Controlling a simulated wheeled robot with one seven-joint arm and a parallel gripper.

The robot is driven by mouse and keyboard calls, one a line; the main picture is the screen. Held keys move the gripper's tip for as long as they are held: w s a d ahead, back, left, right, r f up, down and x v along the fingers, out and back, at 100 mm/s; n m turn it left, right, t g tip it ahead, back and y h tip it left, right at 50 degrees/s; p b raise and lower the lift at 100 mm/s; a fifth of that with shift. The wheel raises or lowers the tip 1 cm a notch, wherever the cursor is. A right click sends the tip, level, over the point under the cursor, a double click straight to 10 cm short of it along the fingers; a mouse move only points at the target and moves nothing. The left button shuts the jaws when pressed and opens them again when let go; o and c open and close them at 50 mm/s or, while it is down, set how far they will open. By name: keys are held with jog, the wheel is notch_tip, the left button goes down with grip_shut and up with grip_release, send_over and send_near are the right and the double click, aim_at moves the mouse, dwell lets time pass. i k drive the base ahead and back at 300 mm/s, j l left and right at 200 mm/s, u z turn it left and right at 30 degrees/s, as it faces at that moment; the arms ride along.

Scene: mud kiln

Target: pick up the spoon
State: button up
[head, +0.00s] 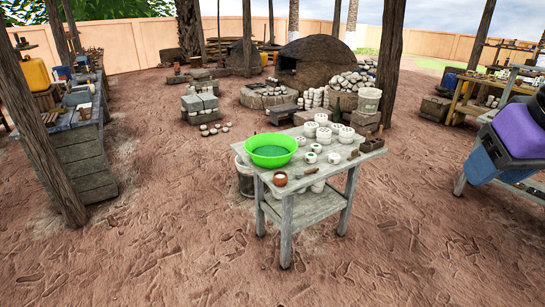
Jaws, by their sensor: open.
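A worn grey wooden table (318,206) stands in the middle of the head view. A small slim brown tool (306,174) lies near its front edge, right of a small brown cup (280,179). Another short dark brown piece (353,155) lies farther right on the tabletop. Both are too small for me to tell whether either is the spoon. My gripper is not in view.
A green basin (271,150) stands at the table's left end. Several white pots (323,135) and a dark box (372,145) share the tabletop. A wooden post (391,60) rises behind. Bare earth (190,240) lies open in front.

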aim_at(298, 176)
jog(key=i+j, duration=0.1)
jog(key=i, duration=0.45)
jog(key=i+z, duration=0.1)
jog(key=i, duration=0.45)
jog(key=i+j, duration=0.2)
jog(key=i, duration=0.4)
jog(key=i+j+z, duration=0.1)
jog(key=i, duration=0.45)
